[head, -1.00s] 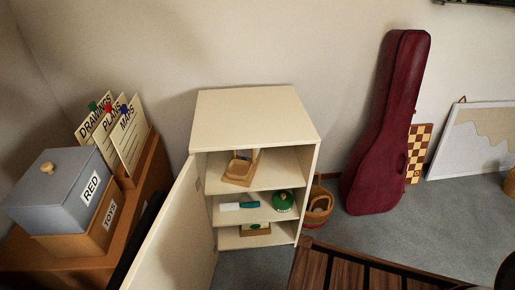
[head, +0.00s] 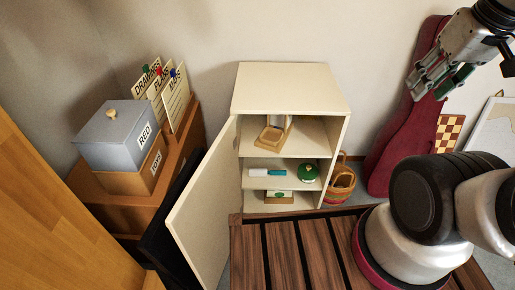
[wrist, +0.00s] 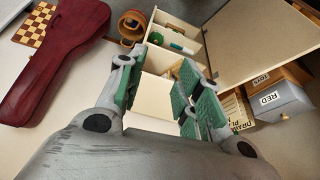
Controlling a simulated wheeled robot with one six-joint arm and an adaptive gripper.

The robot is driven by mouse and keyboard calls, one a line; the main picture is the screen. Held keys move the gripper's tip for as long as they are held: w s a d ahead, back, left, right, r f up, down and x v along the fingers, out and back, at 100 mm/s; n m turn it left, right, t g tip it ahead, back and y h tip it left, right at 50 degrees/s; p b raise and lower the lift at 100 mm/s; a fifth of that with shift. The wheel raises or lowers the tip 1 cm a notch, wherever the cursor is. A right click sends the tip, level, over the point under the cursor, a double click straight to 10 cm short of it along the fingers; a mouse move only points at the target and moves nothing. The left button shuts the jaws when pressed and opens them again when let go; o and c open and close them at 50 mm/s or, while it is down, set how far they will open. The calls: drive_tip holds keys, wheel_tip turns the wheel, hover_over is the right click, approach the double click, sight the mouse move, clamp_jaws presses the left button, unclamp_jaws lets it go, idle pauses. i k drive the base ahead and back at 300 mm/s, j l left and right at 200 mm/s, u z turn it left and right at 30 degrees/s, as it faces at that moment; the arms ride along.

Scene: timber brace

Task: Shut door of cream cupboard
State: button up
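The cream cupboard (head: 290,88) stands against the wall, and it also shows in the wrist view (wrist: 153,98). Its door (head: 205,205) is hinged on the left and stands wide open, swung out toward me. Three shelf levels are exposed, holding a wooden holder (head: 273,134), a green round thing (head: 308,172) and a white and teal item (head: 267,172). My gripper (head: 428,88) is at the upper right of the head view, apart from the door. In the wrist view its green-padded fingers (wrist: 160,88) are spread with nothing between them.
A slatted dark wood top (head: 290,250) lies in front of the cupboard. Grey and tan boxes (head: 120,140) and upright cards sit on a brown unit at left, near the door. A wicker basket (head: 340,185) and a red instrument case (head: 385,165) stand to the right.

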sight(198, 221)
drive_tip(key=l+u, duration=0.1)
drive_tip(key=u, duration=0.25)
drive_tip(key=i+l+u, duration=0.1)
drive_tip(key=u, duration=0.25)
drive_tip(key=l+u, duration=0.2)
drive_tip(key=u, duration=0.15)
drive_tip(key=i, duration=0.05)
